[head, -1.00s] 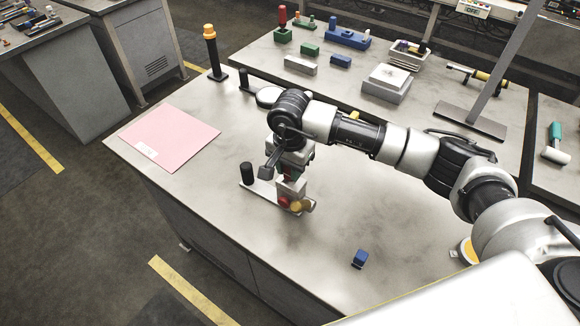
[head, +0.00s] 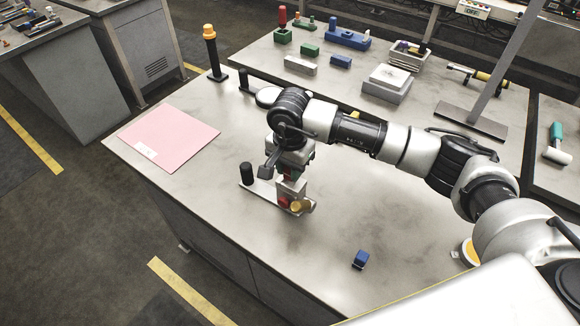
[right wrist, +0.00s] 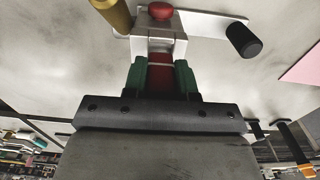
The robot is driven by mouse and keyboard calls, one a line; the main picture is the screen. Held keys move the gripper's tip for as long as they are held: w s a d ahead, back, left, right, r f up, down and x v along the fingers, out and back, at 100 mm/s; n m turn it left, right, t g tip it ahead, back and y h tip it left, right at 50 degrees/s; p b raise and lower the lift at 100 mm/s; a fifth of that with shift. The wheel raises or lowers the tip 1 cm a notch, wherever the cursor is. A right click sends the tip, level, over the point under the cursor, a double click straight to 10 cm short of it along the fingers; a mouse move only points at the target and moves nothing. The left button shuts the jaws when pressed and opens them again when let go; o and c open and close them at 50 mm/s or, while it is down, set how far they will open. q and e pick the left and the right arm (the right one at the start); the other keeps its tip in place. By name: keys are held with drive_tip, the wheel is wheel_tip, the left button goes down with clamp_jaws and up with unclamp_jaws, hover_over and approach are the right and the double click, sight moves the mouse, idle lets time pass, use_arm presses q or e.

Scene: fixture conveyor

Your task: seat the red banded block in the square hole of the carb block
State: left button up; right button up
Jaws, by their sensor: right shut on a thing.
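My right gripper (head: 291,172) points down over the pale grey carb block (head: 292,187) in the head view. In the right wrist view its green fingers (right wrist: 161,76) are shut on the red banded block (right wrist: 160,62), which has a pale band. The block's far end meets the carb block (right wrist: 178,45). The square hole is hidden, and I cannot tell how deep the red block sits. The carb block carries a red knob (head: 284,201) and a brass-coloured cylinder (head: 297,206). My left gripper is not in view.
A pale plate with a black post (head: 246,173) adjoins the carb block. A blue block (head: 360,259) lies nearer the front. A pink sheet (head: 170,138) lies at left, with a yellow-topped black post (head: 211,50) behind. Several blocks and a grey box (head: 387,84) stand at the back.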

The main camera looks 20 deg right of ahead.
drive_tip(key=shift+f+b, duration=0.1)
drive_tip(key=shift+b, duration=0.3)
drive_tip(key=shift+b, duration=0.35)
idle(0.7)
drive_tip(key=shift+f+b, duration=1.05)
drive_tip(key=shift+b, duration=0.25)
drive_tip(key=o, duration=1)
drive_tip(key=shift+r, duration=0.1)
wheel_tip(320, 180, up, 11)
drive_tip(key=shift+f+b, duration=0.2)
drive_tip(key=shift+b, duration=1.05)
